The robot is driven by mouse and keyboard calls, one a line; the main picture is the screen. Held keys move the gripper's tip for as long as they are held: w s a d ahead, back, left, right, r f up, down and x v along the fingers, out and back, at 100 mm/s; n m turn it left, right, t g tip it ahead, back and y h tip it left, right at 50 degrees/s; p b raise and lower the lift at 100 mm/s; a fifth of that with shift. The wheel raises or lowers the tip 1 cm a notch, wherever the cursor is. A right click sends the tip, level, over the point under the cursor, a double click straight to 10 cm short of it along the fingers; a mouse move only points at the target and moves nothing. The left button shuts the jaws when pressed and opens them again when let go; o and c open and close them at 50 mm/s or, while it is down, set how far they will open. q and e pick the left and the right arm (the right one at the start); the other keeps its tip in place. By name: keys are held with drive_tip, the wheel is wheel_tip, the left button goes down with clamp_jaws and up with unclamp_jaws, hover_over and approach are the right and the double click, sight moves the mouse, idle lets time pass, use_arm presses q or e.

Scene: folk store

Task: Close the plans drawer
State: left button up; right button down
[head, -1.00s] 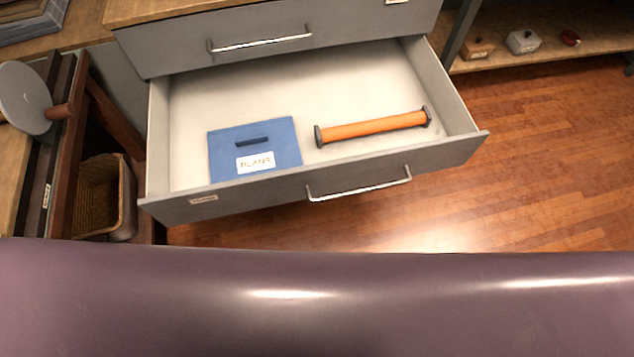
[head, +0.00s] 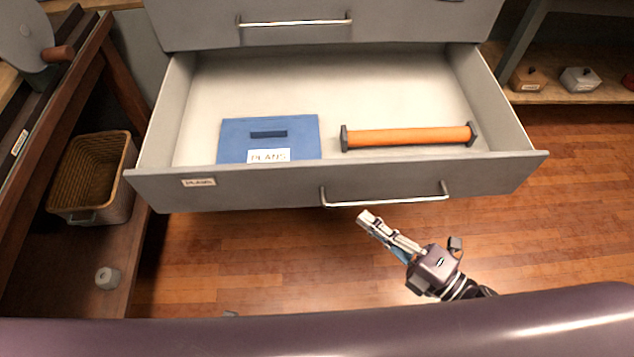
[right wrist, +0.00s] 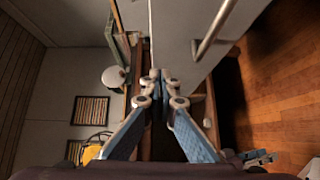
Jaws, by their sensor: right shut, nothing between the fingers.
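The plans drawer (head: 300,185) is pulled out of the grey cabinet, with a small label at the left of its front and a bar handle (head: 385,199). Inside lie a blue folder (head: 240,143) marked PLANS and an orange tube (head: 405,137) with dark ends. My right gripper (head: 366,217) is shut and empty, just in front of and below the handle, seemingly apart from it. In the right wrist view its closed fingers (right wrist: 161,76) show beside the drawer's front and handle (right wrist: 213,32). Part of what looks like my left gripper (right wrist: 258,157) shows low right; its jaws are unclear.
A closed drawer (head: 320,25) is above. At left a wooden bench holds a wicker basket (head: 92,178) and a small pale roll (head: 108,278) on its lower shelf. The floor before the drawer is clear.

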approach(315, 168)
drive_tip(key=shift+n, duration=0.3)
drive_tip(key=x, duration=0.5)
drive_tip(key=shift+s+a, duration=0.1)
drive_tip(key=shift+a, duration=0.25)
drive_tip(key=shift+w, duration=0.4)
use_arm(q)
drive_tip(key=shift+w+d+r, duration=0.1)
drive_tip(key=shift+w+r, duration=0.25)
drive_tip(key=shift+s, duration=0.1)
